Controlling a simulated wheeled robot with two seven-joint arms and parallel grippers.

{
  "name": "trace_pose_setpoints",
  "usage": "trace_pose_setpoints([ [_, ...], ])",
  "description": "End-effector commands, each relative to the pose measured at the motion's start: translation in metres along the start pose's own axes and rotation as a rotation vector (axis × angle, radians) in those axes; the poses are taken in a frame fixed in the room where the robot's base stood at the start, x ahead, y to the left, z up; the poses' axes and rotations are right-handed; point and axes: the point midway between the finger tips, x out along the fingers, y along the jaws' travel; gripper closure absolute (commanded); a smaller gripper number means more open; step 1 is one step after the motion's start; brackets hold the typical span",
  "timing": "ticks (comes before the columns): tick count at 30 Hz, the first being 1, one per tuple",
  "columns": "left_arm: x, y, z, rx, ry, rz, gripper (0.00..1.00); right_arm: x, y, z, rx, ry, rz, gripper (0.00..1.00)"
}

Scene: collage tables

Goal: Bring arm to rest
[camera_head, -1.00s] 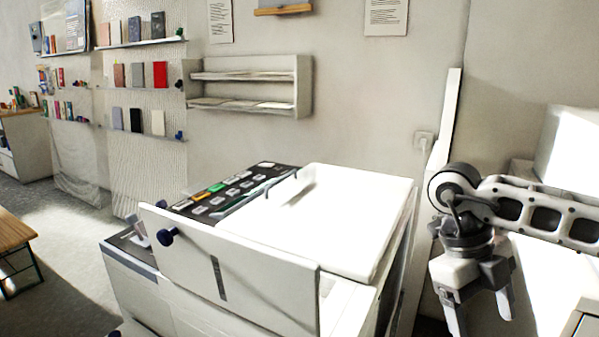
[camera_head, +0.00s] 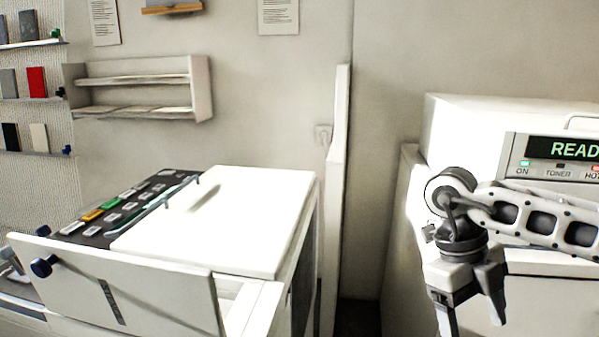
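My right arm comes in from the right edge, its perforated link (camera_head: 545,222) roughly level. My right gripper (camera_head: 472,318) hangs down from the wrist with its fingers spread apart; the fingertips run close to the bottom edge of the picture. I see nothing between the fingers. It is in front of a white machine at the right.
A white copier (camera_head: 230,225) with a dark button panel (camera_head: 125,208) stands at left. The white machine at right has a lit display (camera_head: 570,149) reading "READ". A wall rack (camera_head: 140,88) and book shelves (camera_head: 32,98) are behind. A narrow gap separates the machines.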

Motion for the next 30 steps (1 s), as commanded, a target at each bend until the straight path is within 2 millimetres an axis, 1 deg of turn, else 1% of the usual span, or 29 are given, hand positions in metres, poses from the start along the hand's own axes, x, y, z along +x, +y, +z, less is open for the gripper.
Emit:
trace_pose_setpoints([
  [1,0.000,0.000,0.000,0.000,0.000,0.000,0.00,0.009,0.017,0.005,-0.042,-0.003,0.048,0.25],
  [2,0.000,0.000,0.000,0.000,0.000,0.000,0.00,0.014,0.029,0.009,-0.071,-0.011,0.088,0.25],
  [4,0.000,0.000,0.000,0.001,0.000,0.000,0.00,0.028,0.068,0.016,-0.155,-0.030,0.218,0.25],
  [5,0.000,0.000,0.000,0.001,0.001,0.000,0.00,0.033,0.089,0.019,-0.193,-0.042,0.290,0.25],
  [6,0.000,0.000,0.000,0.001,0.001,0.000,0.00,0.039,0.118,0.021,-0.242,-0.057,0.397,0.25],
  [8,0.001,0.000,-0.001,0.001,0.002,0.000,0.00,0.042,0.165,0.021,-0.308,-0.081,0.579,0.25],
  [9,0.001,-0.001,-0.002,0.001,0.003,0.000,0.00,0.040,0.196,0.019,-0.342,-0.097,0.712,0.25],
  [10,0.001,-0.001,-0.002,0.002,0.004,-0.001,0.00,0.037,0.219,0.017,-0.361,-0.108,0.820,0.25],
  [11,0.001,-0.001,-0.003,0.002,0.006,-0.001,0.00,0.031,0.241,0.015,-0.373,-0.121,0.934,0.25],
  [12,0.001,-0.001,-0.003,0.002,0.007,-0.001,0.00,0.020,0.267,0.011,-0.374,-0.138,1.092,0.25],
  [14,0.002,-0.001,-0.004,0.003,0.009,-0.001,0.00,0.000,0.297,0.007,-0.347,-0.160,1.326,0.25],
  [15,0.002,-0.001,-0.005,0.003,0.010,-0.001,0.00,-0.015,0.310,0.006,-0.308,-0.175,1.480,0.25],
  [16,0.002,-0.001,-0.005,0.003,0.011,-0.001,0.00,-0.027,0.317,0.006,-0.267,-0.183,1.594,0.25],
  [18,0.002,-0.001,-0.006,0.004,0.012,-0.001,0.00,-0.051,0.322,0.012,-0.132,-0.200,1.848,0.25],
  [19,0.002,-0.001,-0.006,0.004,0.012,-0.001,0.00,-0.060,0.320,0.017,-0.057,-0.207,1.950,0.25],
  [20,0.002,-0.001,-0.006,0.004,0.012,-0.001,0.00,-0.066,0.315,0.023,0.026,-0.212,2.047,0.25],
  [21,0.002,-0.001,-0.006,0.004,0.012,-0.001,0.00,-0.071,0.306,0.032,0.153,-0.215,2.167,0.25],
  [23,0.002,-0.001,-0.006,0.004,0.012,-0.001,0.00,-0.070,0.286,0.048,0.377,-0.215,2.323,0.25],
  [25,0.002,-0.001,-0.006,0.004,0.012,-0.001,0.00,-0.052,0.258,0.068,0.680,-0.203,2.459,0.25],
  [26,0.002,-0.001,-0.006,0.003,0.012,-0.001,0.00,-0.039,0.245,0.076,0.823,-0.195,2.500,0.25],
  [27,0.002,-0.001,-0.006,0.004,0.012,-0.001,0.00,-0.017,0.229,0.085,1.023,-0.178,2.538,0.25],
  [29,0.002,-0.001,-0.006,0.003,0.012,-0.001,0.00,0.023,0.206,0.093,1.327,-0.144,2.551,0.25],
  [30,0.002,-0.001,-0.005,0.003,0.011,-0.001,0.00,0.052,0.195,0.094,1.515,-0.118,2.536,0.25],
])
